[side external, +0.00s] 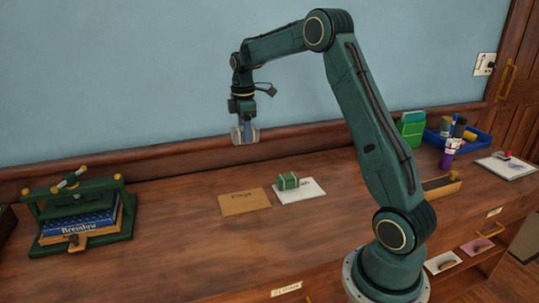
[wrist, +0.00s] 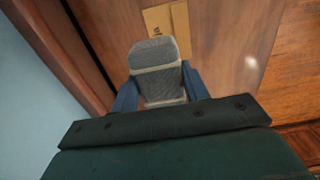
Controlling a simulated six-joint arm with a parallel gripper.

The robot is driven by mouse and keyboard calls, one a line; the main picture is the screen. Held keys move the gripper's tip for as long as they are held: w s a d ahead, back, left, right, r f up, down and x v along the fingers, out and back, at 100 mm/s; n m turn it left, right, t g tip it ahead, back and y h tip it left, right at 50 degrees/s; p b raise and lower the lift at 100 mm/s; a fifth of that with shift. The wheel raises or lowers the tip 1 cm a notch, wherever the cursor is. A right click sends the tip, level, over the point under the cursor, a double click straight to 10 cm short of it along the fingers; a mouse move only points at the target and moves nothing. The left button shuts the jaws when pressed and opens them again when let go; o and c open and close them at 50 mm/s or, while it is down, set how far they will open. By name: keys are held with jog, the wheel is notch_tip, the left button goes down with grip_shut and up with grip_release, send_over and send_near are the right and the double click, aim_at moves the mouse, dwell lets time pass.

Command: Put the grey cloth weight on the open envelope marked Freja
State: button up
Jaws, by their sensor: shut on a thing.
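My gripper (side external: 243,126) is raised above the desk and shut on the grey cloth weight (side external: 245,137). In the wrist view, the weight (wrist: 155,55) sits between my two blue fingers (wrist: 160,90). A flat tan envelope (side external: 245,202) lies on the desk below, with dark writing too small to read surely. In the wrist view, part of the envelope (wrist: 157,21) shows past the weight; the rest is hidden. The weight is clear of the envelope, with air between them.
A green block (side external: 288,181) sits on a white paper (side external: 311,190) just right of the envelope. A green book press (side external: 75,215) holding books stands at the left. A blue tray (side external: 468,137) of supplies stands at the right. Bare desk lies between press and envelope.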

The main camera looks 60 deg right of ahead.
aim_at(240, 132)
jog(key=a, duration=0.3)
jog(key=shift+s+a+r, duration=0.1)
notch_tip(240, 132, down, 16)
jog(key=shift+r, duration=0.1)
dwell(0.6)
jog(key=shift+f, duration=2.15)
jog(key=shift+f, duration=0.4)
jog(key=o, duration=1.4)
jog(key=shift+c, duration=0.2)
